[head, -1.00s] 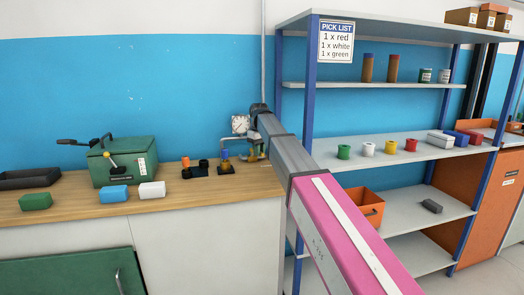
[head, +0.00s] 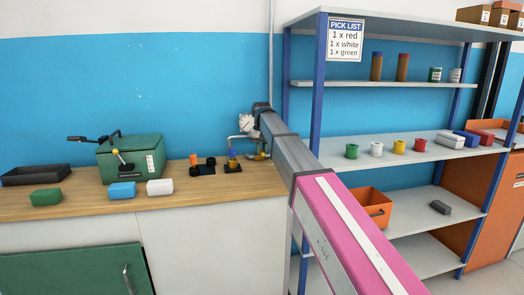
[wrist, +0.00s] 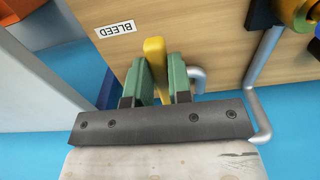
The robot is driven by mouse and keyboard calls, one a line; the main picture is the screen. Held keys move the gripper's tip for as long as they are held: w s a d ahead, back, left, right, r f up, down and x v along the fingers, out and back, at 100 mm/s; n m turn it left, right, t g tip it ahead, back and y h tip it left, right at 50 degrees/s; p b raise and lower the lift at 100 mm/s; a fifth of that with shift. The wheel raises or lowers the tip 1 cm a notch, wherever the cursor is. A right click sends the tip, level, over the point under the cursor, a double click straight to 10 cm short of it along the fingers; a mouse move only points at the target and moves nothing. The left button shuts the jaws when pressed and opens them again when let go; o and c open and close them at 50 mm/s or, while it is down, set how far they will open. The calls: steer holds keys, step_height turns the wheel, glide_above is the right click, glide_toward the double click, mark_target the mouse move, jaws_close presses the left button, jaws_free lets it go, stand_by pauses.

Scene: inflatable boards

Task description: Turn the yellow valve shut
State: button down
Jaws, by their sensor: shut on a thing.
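The yellow valve's handle (wrist: 155,52) shows in the wrist view as a long yellow bar. It runs down between the two green finger pads of my gripper (wrist: 161,72), which is shut on it. A white label reading BLEED (wrist: 115,30) lies on the wooden surface to the left of the handle. A grey bent pipe end (wrist: 196,77) sits just right of the right pad. My arm hides most of the valve there.
The wooden counter (head: 95,204) holds a green box with levers (head: 132,157), small coloured blocks and dark fittings (head: 203,167). A shelf unit (head: 455,151) with several small items stands right of my arm. A grey pipe (wrist: 258,95) runs at the right in the wrist view.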

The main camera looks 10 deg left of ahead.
steer(key=c, duration=1)
jaws_free()
steer(key=shift+c, duration=0.2)
steer(key=shift+r, duration=0.15)
step_height(320, 180, up, 10)
steer(key=shift+r, duration=0.25)
